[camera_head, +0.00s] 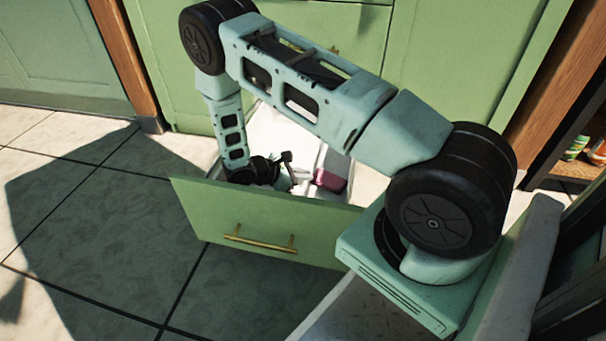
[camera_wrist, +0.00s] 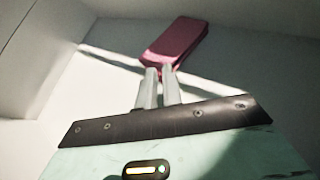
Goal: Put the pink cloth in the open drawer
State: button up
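The pink cloth (camera_head: 331,180) looks like a thick folded pad and is inside the open green drawer (camera_head: 215,215), near its front panel. It also shows in the wrist view (camera_wrist: 175,42), against the drawer's pale inside. My gripper (camera_head: 303,176) reaches down into the drawer, to the left of the cloth. In the wrist view my two pale fingers (camera_wrist: 160,70) stand close together with a narrow gap, their tips at the cloth's near end. I cannot tell whether they touch or pinch it.
Green cabinet fronts (camera_head: 470,60) stand behind the drawer. My arm crosses above the drawer and hides part of it. The tiled floor (camera_head: 90,230) at the left is clear. A shelf with small items (camera_head: 577,148) is at the far right.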

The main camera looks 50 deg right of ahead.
jog(key=o, duration=1.3)
jog(key=shift+c, duration=0.2)
jog(key=shift+r, duration=0.1)
jog(key=shift+r, duration=0.25)
jog(key=p+v, duration=0.2)
jog(key=v, duration=0.1)
jog(key=p+v, duration=0.2)
jog(key=v, duration=0.1)
jog(key=shift+r, duration=0.45)
jog(key=shift+w+a+r+p, duration=0.2)
jog(key=shift+a+p, duration=0.25)
jog(key=shift+a, duration=0.2)
